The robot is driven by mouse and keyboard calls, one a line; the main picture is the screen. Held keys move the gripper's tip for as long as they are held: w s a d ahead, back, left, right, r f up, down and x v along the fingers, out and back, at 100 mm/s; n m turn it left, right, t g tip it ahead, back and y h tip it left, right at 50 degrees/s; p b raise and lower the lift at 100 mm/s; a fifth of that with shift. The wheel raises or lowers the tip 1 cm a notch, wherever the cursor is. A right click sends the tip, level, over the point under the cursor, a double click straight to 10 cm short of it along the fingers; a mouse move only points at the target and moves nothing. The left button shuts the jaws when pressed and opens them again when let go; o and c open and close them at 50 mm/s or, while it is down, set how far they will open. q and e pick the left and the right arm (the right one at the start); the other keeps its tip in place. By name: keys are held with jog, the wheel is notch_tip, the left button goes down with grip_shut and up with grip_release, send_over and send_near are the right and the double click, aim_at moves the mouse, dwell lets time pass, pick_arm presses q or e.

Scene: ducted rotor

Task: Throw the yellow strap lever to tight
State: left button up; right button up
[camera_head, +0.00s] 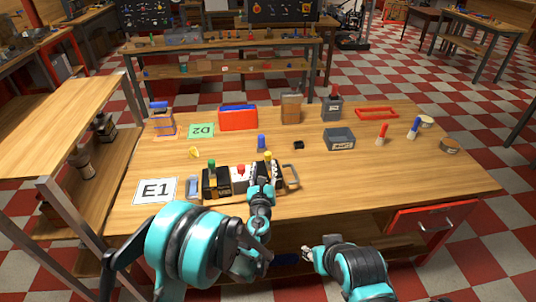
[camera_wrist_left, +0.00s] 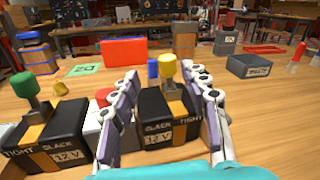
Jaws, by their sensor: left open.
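The yellow strap lever (camera_head: 267,156) stands on the rightmost black box of a row on the table. In the left wrist view its yellow knob (camera_wrist_left: 167,65) is on a short grey stalk, close to upright. The box (camera_wrist_left: 165,132) carries a plate reading SLACK at left and TIGHT at right. My left gripper (camera_head: 262,187) is open; its fingers (camera_wrist_left: 166,100) stand on either side of the box and lever in the wrist view, with no clear contact. In the head view it hides part of the box. My right gripper (camera_head: 309,257) is low, in front of the table, its fingers unclear.
A grey handle (camera_head: 291,176) is at the row's right end. A blue peg (camera_head: 261,142) stands behind. The table's right front (camera_head: 390,185) is clear.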

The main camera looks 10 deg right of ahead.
aim_at(268, 158)
pick_arm(q)
jog(key=shift+w+d+f+m, duration=0.15)
jog(key=shift+d+f+m, duration=0.1)
jog(key=shift+d, duration=0.1)
jog(key=shift+w+d+f+m, duration=0.1)
jog(key=shift+w+d+m, duration=0.05)
jog(key=shift+d+m, duration=0.15)
jog(key=w, duration=0.2)
jog(key=w+b, duration=0.1)
jog(key=w, duration=0.1)
jog(key=w+d+b, duration=0.1)
jog(key=w, duration=0.1)
jog(key=shift+w+d, duration=0.1)
jog(key=shift+w, duration=0.4)
grip_shut()
